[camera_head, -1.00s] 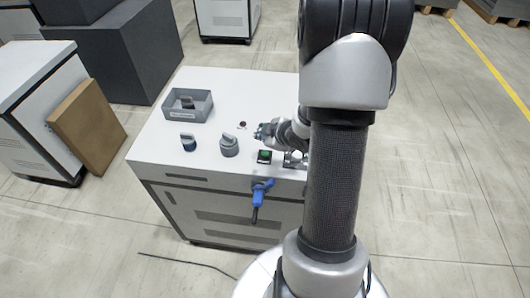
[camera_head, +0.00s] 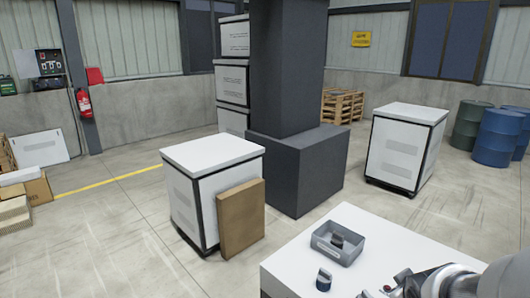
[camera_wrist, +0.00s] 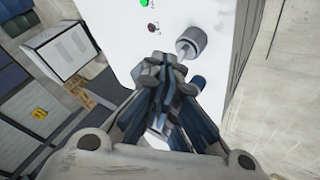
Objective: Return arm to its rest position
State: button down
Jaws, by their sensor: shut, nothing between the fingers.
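My gripper (camera_wrist: 172,68) is shut and empty in the wrist view, its fingers together over the white top (camera_wrist: 115,15) of a cabinet. A grey knob-like part (camera_wrist: 191,40) stands just beyond the fingertips, apart from them as far as I can tell. In the head view, my arm (camera_head: 450,282) reaches in from the lower right corner, low over the cabinet top (camera_head: 292,262). Its gripper end is partly cut off by the lower edge.
A green button (camera_wrist: 144,3) and a dark red button (camera_wrist: 152,27) lie nearby. Another white cabinet (camera_head: 215,150), a brown board (camera_head: 241,218) and a dark pillar (camera_head: 290,70) stand beyond.

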jog(key=s+a+r+m+g+y, duration=0.1)
jog(key=s+a+r+y, duration=0.1)
jog(key=s+a, duration=0.6)
jog(key=s+a+r+m+g+y, duration=0.1)
jog(key=s+a+r, duration=0.3)
jog(key=s+a, duration=0.5)
jog(key=shift+s+a+r+m+y, duration=0.2)
jog(key=shift+a+r+m+y, duration=0.2)
jog(key=shift+a+m, duration=0.6)
jog(key=shift+a, duration=0.2)
